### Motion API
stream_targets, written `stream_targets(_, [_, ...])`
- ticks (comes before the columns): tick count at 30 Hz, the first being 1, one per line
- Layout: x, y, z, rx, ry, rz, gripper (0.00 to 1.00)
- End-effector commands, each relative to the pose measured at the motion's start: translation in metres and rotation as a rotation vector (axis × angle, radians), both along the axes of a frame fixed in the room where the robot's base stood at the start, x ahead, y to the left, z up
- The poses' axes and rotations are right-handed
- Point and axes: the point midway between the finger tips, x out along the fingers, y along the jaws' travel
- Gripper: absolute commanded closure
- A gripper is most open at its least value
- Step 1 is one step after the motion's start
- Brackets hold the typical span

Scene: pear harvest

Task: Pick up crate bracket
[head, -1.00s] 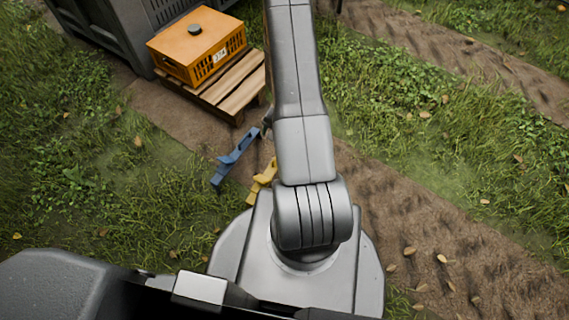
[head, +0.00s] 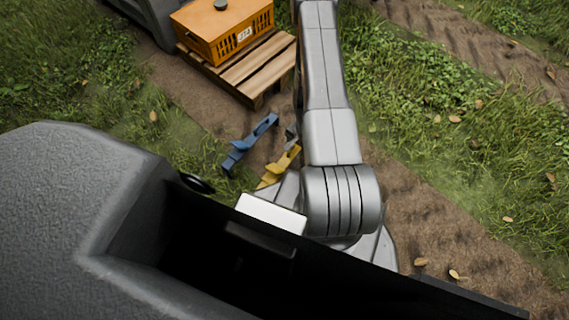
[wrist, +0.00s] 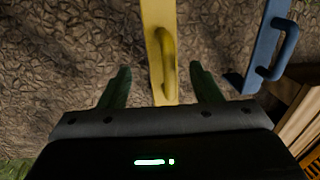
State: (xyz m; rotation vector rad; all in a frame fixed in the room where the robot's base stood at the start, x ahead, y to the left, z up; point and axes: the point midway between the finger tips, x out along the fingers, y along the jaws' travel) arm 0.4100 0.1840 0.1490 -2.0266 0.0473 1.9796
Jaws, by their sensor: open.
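A yellow bracket (head: 280,168) lies on the bare soil beside my arm's base in the head view. In the wrist view the yellow bracket (wrist: 157,20) runs up the picture, with its raised handle between the fingers of my gripper (wrist: 160,69). The gripper is open, one dark green finger on each side, with gaps to the bracket. A blue bracket (head: 250,143) lies to the left of the yellow one in the head view. In the wrist view the blue bracket (wrist: 265,45) is to the right, outside the fingers.
An orange crate (head: 205,45) with a dark round object (head: 221,5) on top stands on a wooden pallet (head: 262,65) at the upper left. A grey bin (head: 160,18) is behind it. A small grey piece (head: 291,132) beside my arm is unclear. Grass flanks the soil.

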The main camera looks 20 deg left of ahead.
Motion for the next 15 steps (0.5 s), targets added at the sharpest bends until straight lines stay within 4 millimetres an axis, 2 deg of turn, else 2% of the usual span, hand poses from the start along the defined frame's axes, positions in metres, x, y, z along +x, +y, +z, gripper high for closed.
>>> stream_targets(5, [0.001,0.003,-0.009,0.000,0.000,0.002,0.42])
stream_targets(15, [0.003,0.017,-0.053,0.000,0.000,0.001,0.42])
